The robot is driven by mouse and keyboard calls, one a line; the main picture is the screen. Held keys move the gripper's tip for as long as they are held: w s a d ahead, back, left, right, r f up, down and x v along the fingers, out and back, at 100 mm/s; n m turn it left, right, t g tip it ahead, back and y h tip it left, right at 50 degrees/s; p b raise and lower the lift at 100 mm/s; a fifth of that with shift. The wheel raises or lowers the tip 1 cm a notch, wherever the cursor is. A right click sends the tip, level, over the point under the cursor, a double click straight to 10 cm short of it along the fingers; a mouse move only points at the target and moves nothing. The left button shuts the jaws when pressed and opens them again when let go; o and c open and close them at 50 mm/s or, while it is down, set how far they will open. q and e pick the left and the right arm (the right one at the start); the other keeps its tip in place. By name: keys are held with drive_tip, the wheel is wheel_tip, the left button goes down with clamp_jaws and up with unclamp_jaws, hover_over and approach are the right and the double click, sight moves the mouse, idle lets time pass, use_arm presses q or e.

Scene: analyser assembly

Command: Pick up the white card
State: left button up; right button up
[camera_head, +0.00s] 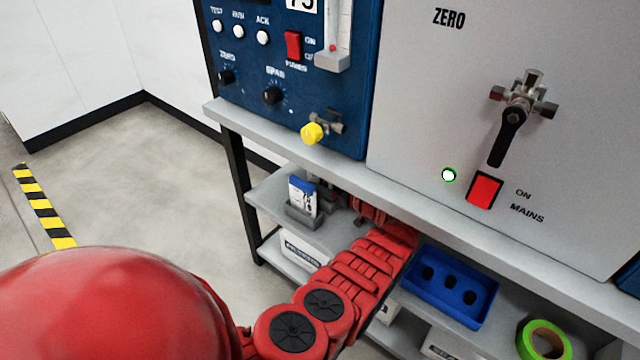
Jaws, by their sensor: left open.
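The white card (302,201) has a blue top band and dark print. It stands upright in a small grey holder (303,219) on the shelf under the blue panel. My left arm reaches in from the bottom, under the upper ledge. My left gripper (337,192) is at the shelf just right of the card, partly in shadow and partly hidden by the ledge. It is open, and a small gap seems to separate it from the card. My right gripper is not in view.
A grey ledge (440,210) runs above the shelf, close over my left wrist. A blue tray with round holes (450,302) and a green tape roll (545,342) lie to the right. A yellow-capped valve (312,132) sticks out above.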

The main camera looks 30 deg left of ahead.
use_arm(q)
clamp_jaws()
idle(0.5)
